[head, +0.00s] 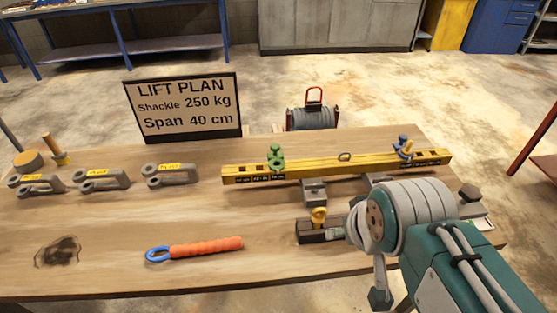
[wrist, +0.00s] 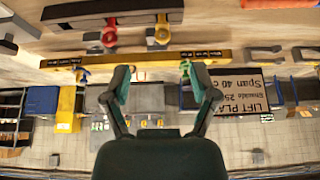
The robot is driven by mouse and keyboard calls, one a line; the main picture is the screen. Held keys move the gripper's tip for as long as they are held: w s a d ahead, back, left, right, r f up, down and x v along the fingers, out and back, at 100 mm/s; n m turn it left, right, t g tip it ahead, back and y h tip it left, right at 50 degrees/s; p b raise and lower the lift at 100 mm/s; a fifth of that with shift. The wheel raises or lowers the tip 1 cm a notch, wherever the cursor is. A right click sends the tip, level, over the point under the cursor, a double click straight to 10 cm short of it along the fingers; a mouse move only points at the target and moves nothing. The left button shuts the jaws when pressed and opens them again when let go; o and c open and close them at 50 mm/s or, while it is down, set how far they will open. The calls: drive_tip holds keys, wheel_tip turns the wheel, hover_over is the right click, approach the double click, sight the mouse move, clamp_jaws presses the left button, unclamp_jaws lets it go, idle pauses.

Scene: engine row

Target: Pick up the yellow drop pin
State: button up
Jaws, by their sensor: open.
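The yellow drop pin (head: 319,217) has a ring-shaped head and stands in a dark block (head: 312,237) near the table's front edge, left of my arm. In the wrist view the yellow pin (wrist: 162,30) shows at the top middle, beside a red pin (wrist: 109,33) in the same dark rack (wrist: 120,14). My gripper (wrist: 156,80) is open with nothing between its fingers. The pin lies beyond the fingertips in that picture, apart from them. In the head view my arm hides the red pin, and the gripper's fingers are not clear.
A yellow beam (head: 330,167) with a green pin (head: 276,157) and a blue pin (head: 403,147) lies behind the rack. An orange-handled tool (head: 205,247) lies to the left. Several grey shackles (head: 172,175) and a lift plan sign (head: 184,107) stand farther left.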

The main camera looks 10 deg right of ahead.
drive_tip(key=shift+a, duration=0.35)
drive_tip(key=shift+o, duration=0.9)
drive_tip(key=g, duration=0.6)
hover_over(320, 208)
drive_tip(key=f, duration=0.4)
drive_tip(key=shift+s+a, duration=0.2)
drive_tip(key=shift+s, duration=0.05)
wheel_tip(320, 208, down, 5)
drive_tip(key=shift+f, duration=0.2)
drive_tip(key=shift+w+d+f, duration=0.1)
drive_tip(key=shift+w+f, duration=0.05)
drive_tip(key=shift+f, duration=1.25)
drive_tip(key=shift+w+d+f, duration=0.1)
drive_tip(key=shift+f, duration=1.25)
clamp_jaws()
